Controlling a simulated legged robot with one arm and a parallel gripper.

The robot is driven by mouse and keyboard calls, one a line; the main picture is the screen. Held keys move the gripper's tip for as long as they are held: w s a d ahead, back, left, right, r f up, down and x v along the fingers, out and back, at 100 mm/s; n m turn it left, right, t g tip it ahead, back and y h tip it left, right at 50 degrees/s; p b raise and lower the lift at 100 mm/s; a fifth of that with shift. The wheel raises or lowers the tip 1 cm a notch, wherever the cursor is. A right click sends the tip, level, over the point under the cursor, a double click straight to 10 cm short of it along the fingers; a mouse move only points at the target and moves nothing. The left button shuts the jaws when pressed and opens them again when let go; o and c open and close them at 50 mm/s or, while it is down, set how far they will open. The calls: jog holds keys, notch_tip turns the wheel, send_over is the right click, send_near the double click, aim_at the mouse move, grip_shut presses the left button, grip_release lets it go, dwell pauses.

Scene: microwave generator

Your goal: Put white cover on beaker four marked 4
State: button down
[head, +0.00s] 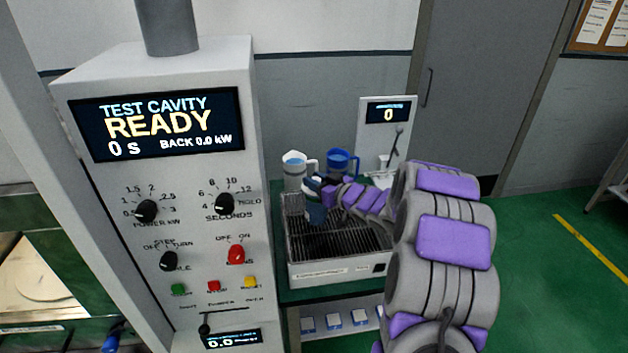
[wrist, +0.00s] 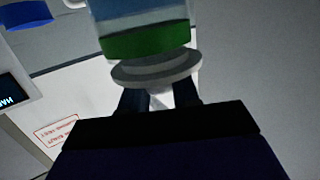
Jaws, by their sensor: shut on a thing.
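In the wrist view, my gripper (wrist: 160,98) has its dark fingers shut on a pale piece under a round grey-white disc, which looks like the white cover (wrist: 158,70). Just beyond the disc is a beaker with a blue body and a green band (wrist: 146,40). I cannot tell whether disc and beaker touch. In the head view, my gripper (head: 318,198) is over the grated tray, beside a bluish vessel partly hidden by it. A white jug (head: 294,168) and a blue jug (head: 342,163) stand behind. No mark 4 is legible.
The grated tray (head: 340,272) sits on a bench right of the tall generator cabinet (head: 190,180), which reads READY. A panel showing 0 (head: 388,114) stands behind. A shelf with white items (head: 333,321) lies below. Green floor is open to the right.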

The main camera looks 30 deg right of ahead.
jog(key=shift+d+f, duration=0.1)
jog(key=shift+d, duration=0.9)
jog(key=shift+a, duration=0.8)
jog(key=shift+d+f, duration=0.15)
